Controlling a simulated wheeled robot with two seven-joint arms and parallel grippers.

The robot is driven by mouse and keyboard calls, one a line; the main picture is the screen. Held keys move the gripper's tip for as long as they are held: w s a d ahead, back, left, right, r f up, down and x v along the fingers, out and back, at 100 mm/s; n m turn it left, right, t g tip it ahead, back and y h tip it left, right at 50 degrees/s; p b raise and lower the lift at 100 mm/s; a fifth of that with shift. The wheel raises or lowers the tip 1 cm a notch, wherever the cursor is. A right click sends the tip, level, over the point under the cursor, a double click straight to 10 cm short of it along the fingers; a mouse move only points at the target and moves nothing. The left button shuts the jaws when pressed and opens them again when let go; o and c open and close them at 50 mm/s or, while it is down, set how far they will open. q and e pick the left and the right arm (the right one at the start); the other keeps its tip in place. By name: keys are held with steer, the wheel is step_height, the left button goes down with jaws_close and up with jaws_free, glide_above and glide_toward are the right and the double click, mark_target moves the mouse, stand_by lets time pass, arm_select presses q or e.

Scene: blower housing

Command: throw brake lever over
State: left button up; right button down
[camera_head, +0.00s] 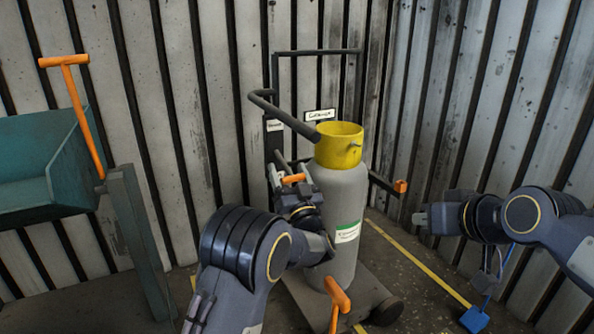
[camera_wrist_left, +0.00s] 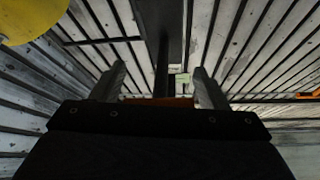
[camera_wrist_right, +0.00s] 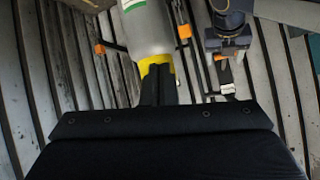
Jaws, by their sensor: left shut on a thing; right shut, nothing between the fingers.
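My left gripper (camera_head: 284,172) is shut on an orange-handled lever (camera_head: 293,179) beside the cart's upright frame, left of the gas cylinder. In the left wrist view the orange handle (camera_wrist_left: 165,101) shows between the two fingers (camera_wrist_left: 155,85). The lever's lower part is hidden behind my arm. My right gripper (camera_head: 422,218) is shut and empty, away to the right of the cart; its closed fingers show in the right wrist view (camera_wrist_right: 158,85). Other orange grips are at the cart's front (camera_head: 338,295) and right side (camera_head: 400,186). I cannot read which lever is labelled brake.
The grey cylinder (camera_head: 345,195) with a yellow collar (camera_head: 339,145) stands on the cart (camera_head: 365,295). A dark bar handle (camera_head: 285,117) juts above my left gripper. A teal bin (camera_head: 45,165) with an orange T-handle (camera_head: 80,100) is left. A blue-ended tool (camera_head: 475,319) is lower right.

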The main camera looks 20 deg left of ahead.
arm_select(q)
steer(key=shift+d, duration=0.25)
arm_select(e)
steer(key=w+a+r+n+y, duration=0.15)
steer(key=w+a, duration=0.25)
steer(key=a, duration=0.7)
steer(key=n+y, duration=0.1)
steer(key=n, duration=0.2)
glide_toward(289, 169)
steer(key=shift+m, duration=0.25)
steer(key=x, duration=0.5)
steer(key=shift+f, duration=0.15)
steer(key=shift+f, duration=0.1)
